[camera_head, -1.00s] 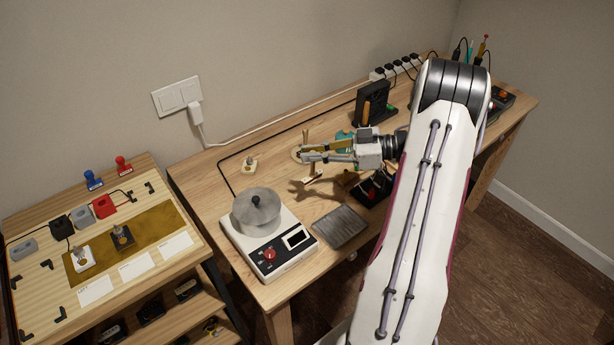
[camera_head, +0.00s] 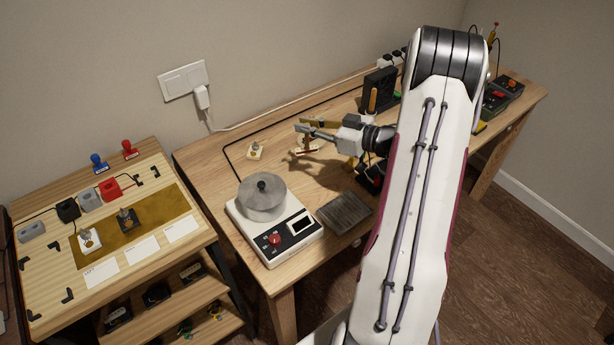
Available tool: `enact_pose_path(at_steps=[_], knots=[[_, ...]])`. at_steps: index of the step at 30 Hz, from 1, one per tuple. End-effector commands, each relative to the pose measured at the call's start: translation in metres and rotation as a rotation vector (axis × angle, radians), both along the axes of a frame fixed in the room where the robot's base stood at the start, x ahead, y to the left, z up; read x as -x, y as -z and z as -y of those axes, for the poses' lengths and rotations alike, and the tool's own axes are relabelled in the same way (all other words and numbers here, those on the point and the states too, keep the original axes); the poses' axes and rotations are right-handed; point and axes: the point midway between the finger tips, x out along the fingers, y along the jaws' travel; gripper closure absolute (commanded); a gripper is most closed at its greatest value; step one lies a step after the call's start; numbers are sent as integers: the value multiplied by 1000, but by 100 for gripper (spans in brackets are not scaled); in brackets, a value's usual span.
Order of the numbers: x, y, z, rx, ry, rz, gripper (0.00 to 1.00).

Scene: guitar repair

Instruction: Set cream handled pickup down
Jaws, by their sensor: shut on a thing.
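My gripper (camera_head: 306,131) is at the back middle of the workbench, its fingers pointing left. It is shut on a small handled piece with a cream base (camera_head: 307,149), which hangs below the fingers. The fingers hide most of its handle. I cannot tell whether its base touches the bench top. Another cream piece with a grey knob (camera_head: 255,150) stands on the bench to the left of my gripper.
A white scale-like device with a grey pot (camera_head: 262,197) stands at the bench's front left. A dark flat plate (camera_head: 344,213) lies beside it. A black stand (camera_head: 380,88) is behind my arm. A lower board (camera_head: 120,222) with cards and switches is at left.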

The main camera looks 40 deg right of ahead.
Motion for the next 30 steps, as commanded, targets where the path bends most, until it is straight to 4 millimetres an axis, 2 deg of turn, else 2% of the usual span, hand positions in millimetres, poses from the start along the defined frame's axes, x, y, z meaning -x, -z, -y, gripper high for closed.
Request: enact_pose_path(at_steps=[11, 17, 25, 30], knots=[[0, 3, 0, 1, -2, 0, 100], [0, 20, 0, -1, -2, -1, 100], [0, 52, 0, 0, -2, -1, 100], [0, 61, 0, 1, -2, 1, 100]])
